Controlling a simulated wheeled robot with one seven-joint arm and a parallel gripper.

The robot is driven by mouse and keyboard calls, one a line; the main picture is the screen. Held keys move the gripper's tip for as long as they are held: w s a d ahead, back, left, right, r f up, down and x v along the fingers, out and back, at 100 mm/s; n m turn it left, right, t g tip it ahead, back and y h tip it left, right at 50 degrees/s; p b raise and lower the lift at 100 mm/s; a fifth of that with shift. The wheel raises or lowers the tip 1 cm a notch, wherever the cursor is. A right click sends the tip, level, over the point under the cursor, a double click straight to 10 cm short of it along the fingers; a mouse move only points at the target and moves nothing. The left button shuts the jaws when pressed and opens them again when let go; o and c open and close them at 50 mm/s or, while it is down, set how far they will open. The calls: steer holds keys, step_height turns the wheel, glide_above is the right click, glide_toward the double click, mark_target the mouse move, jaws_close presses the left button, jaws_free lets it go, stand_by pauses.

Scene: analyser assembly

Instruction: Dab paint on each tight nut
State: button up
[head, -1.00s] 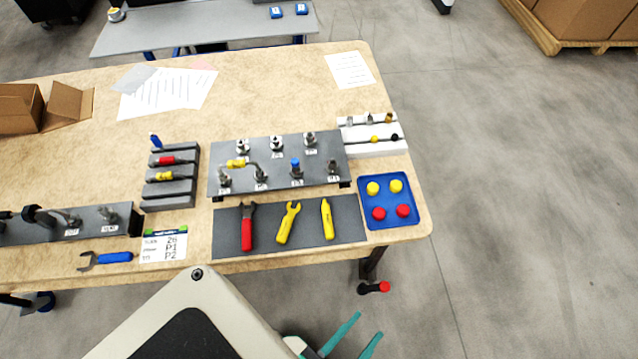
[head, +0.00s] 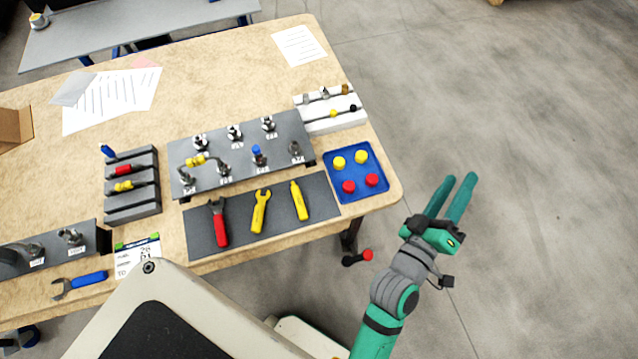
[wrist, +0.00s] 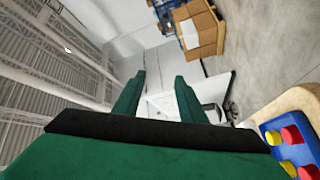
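A grey fixture plate (head: 222,166) on the bench carries several metal fittings with nuts in two rows, each with a small label. A yellow bent part (head: 196,160) and a blue-topped fitting (head: 257,152) are among the front row. I cannot tell which nuts are tight, nor see paint on them. A yellow pen-shaped tool (head: 299,200), perhaps the paint marker, lies on a dark mat (head: 238,226) beside a yellow wrench (head: 260,211) and a red-handled tool (head: 218,222). My gripper (head: 456,182) is open and empty, right of the bench; its fingers show in the wrist view (wrist: 158,80).
A blue tray (head: 357,165) with red and yellow caps sits at the bench's right edge, below a white rack (head: 331,124). A grey rack (head: 132,198), a blue-handled wrench (head: 82,284) and a second fixture (head: 84,243) are left. Floor right of the bench is clear.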

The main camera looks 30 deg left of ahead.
steer(key=w+d+r+m+g+h, duration=0.4)
steer(key=w+r+m+h, duration=0.2)
steer(key=w+r+h, duration=0.55)
steer(key=n+g+y, duration=0.4)
steer(key=g+y, duration=0.9)
steer(key=g, duration=0.2)
glide_above(298, 199)
step_height(298, 199, down, 23)
steer(key=shift+d+r, duration=0.1)
steer(key=shift+r, duration=0.05)
steer(key=shift+n, duration=0.3)
steer(key=shift+f, duration=3.2)
